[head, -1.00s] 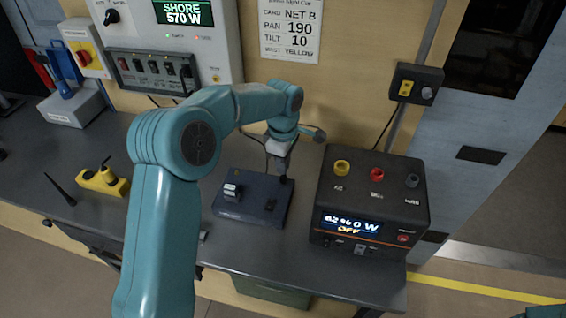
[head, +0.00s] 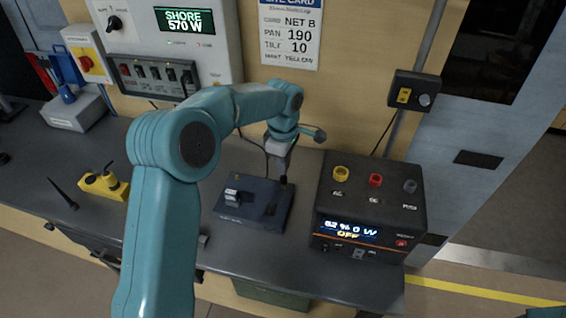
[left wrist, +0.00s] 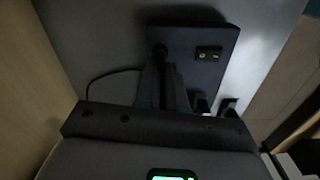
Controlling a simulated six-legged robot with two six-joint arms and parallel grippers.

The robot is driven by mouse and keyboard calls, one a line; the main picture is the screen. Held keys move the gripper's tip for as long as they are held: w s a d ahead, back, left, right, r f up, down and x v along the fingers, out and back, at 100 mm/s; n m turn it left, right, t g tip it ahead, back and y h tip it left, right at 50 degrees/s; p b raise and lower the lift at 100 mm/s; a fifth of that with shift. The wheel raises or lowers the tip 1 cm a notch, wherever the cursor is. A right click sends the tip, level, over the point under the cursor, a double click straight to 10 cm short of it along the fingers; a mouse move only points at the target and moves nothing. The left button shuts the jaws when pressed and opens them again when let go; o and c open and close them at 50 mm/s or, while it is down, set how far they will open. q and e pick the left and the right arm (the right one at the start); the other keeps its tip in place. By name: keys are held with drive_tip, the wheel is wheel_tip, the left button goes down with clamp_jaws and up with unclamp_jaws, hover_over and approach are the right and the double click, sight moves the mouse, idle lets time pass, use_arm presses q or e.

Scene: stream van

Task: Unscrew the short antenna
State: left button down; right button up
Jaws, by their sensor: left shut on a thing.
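The dark blue radio box (head: 236,214) lies on the grey bench in the head view, with a small light switch block on its left part. It also shows in the left wrist view (left wrist: 213,76), where a black rocker switch sits on it. The short antenna (left wrist: 158,50) is a dark stub at the box's edge, mostly hidden by my fingers. My left gripper (head: 283,176) reaches down over the box's far right corner and is shut on the short antenna. Its fingers also show in the left wrist view (left wrist: 164,88).
A black power unit (head: 366,208) with yellow, red and grey knobs stands close to the right of the box. A yellow block (head: 104,186) and a thin black rod (head: 63,194) lie at the left. A cable runs behind the box. The front bench strip is clear.

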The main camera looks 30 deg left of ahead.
use_arm(q)
drive_tip(key=shift+r+p, duration=1.15)
drive_tip(key=shift+r, duration=0.4)
